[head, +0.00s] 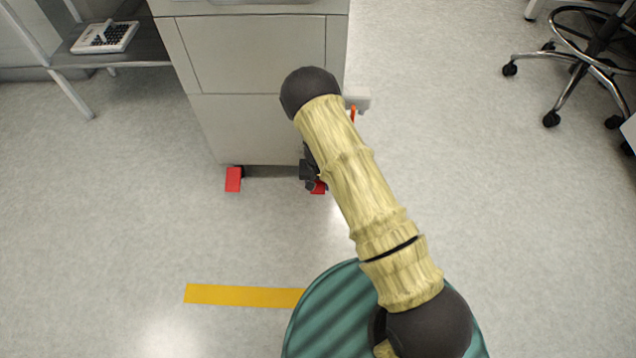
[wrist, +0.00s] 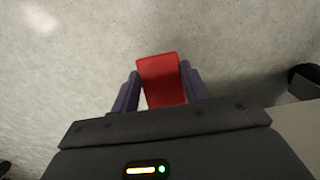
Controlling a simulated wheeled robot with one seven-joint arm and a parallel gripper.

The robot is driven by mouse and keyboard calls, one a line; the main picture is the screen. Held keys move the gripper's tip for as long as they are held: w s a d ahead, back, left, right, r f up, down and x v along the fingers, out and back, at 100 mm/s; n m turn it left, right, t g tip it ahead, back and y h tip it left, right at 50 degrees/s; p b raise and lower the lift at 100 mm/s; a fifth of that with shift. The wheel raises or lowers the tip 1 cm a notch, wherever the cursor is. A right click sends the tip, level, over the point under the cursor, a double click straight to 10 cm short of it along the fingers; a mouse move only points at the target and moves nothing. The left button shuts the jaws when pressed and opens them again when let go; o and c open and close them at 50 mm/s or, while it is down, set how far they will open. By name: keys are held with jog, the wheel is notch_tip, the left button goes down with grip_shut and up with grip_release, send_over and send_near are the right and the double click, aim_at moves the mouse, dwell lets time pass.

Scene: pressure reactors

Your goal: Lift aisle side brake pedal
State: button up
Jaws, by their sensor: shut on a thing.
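Two red brake pedals stick out at the foot of a grey cabinet on casters. The left pedal (head: 234,180) is in plain view in the head view. The right pedal (head: 318,188), on the side of the open floor, is partly hidden by my gripper (head: 311,180) and arm. In the wrist view this red pedal (wrist: 162,80) lies between the two dark fingers of my gripper (wrist: 160,88). The gripper is shut on it, low over the floor. The pedal's exact tilt is hard to tell.
The grey cabinet (head: 260,125) stands above the pedals. A chair base (head: 575,75) is at the upper right. Yellow tape (head: 240,295) marks the floor. Open floor lies to the right of the cabinet.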

aim_at(318, 186)
jog(key=shift+r+g+p, duration=0.4)
jog(key=shift+p, duration=0.4)
jog(key=o, duration=1.4)
notch_tip(318, 186, up, 10)
jog(key=p, duration=0.6)
jog(key=shift+f, duration=0.1)
